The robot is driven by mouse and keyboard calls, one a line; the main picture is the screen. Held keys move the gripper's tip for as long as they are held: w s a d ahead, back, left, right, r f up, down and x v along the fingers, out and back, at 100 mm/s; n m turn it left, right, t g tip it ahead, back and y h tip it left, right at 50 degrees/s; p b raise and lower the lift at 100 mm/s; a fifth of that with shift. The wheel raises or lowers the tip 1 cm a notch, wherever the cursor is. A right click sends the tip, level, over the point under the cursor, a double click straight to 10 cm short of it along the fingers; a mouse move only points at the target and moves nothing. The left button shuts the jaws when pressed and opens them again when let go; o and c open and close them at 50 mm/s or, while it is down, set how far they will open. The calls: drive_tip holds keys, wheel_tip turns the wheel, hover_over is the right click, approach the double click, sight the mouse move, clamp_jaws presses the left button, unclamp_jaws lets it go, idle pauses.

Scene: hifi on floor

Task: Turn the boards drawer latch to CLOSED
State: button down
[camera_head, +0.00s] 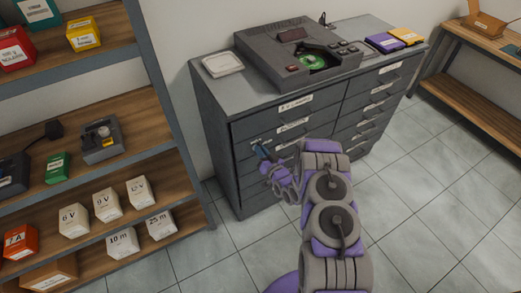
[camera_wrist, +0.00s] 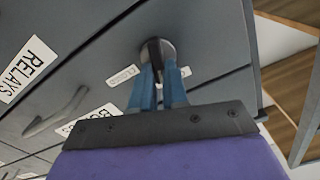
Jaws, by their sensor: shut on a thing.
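The boards drawer latch (camera_wrist: 155,47) is a dark lever on a round grey plate on the cabinet front, seen in the wrist view. My gripper (camera_wrist: 158,75) has its two blue fingers closed on the lever, and they hide its lower part. A small white label (camera_wrist: 122,76) lies left of the latch and another (camera_wrist: 185,73) lies right; their words are hard to read. The boards drawer's name label (camera_wrist: 90,117) is partly hidden behind my gripper. In the head view my gripper (camera_head: 262,150) reaches the left side of the drawer front.
The grey cabinet (camera_head: 222,107) carries several drawers, with a dark machine (camera_head: 290,58) and a white tray (camera_head: 222,65) on top. A relays label (camera_wrist: 28,68) and a drawer handle (camera_wrist: 58,112) are nearby. A loaded shelf (camera_head: 160,105) stands left. Tiled floor is clear on the right.

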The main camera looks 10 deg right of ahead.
drive_tip(key=m+p, duration=0.1)
drive_tip(key=m, duration=0.3)
drive_tip(key=m+p, duration=0.1)
drive_tip(key=m, duration=0.4)
drive_tip(key=d+f+m, duration=0.1)
drive_tip(key=m, duration=0.3)
drive_tip(key=shift+w+m+p, duration=0.1)
drive_tip(key=shift+m+p, duration=0.3)
drive_tip(key=shift+f, duration=0.1)
drive_tip(key=c, duration=1.2)
unclamp_jaws()
drive_tip(key=shift+w, duration=0.1)
drive_tip(key=shift+o, duration=0.3)
drive_tip(key=p+v, duration=0.2)
drive_tip(key=v, duration=1.5)
drive_tip(key=shift+s, duration=0.2)
